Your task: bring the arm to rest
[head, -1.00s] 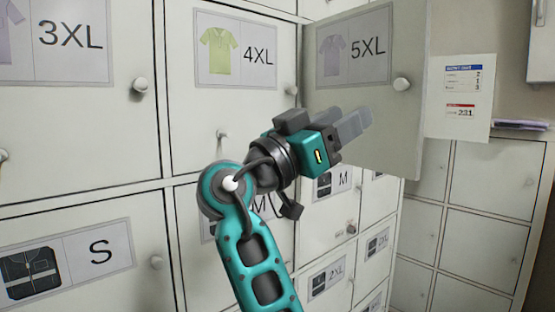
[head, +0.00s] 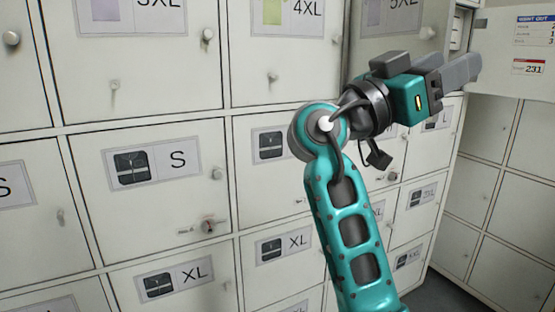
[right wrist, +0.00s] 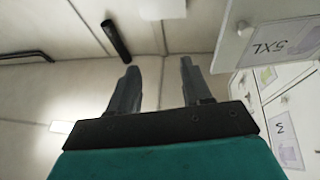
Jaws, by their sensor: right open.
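My right arm rises from the bottom of the head view, teal with dark joints. Its gripper (head: 457,75) points to the right in front of the 5XL locker door (head: 418,52) at the upper right. In the right wrist view the two grey fingers (right wrist: 157,90) stand apart with nothing between them. The 5XL door (right wrist: 280,32) shows there at the upper right, to the side of the fingers and apart from them. The left gripper is not in view.
Closed locker doors fill the wall, among them an S door (head: 160,175) and an XL door (head: 175,283). Round knobs stick out from them. A paper notice (head: 530,45) is at the upper right, above plain lockers (head: 510,180). Bare floor (head: 440,294) shows at the lower right.

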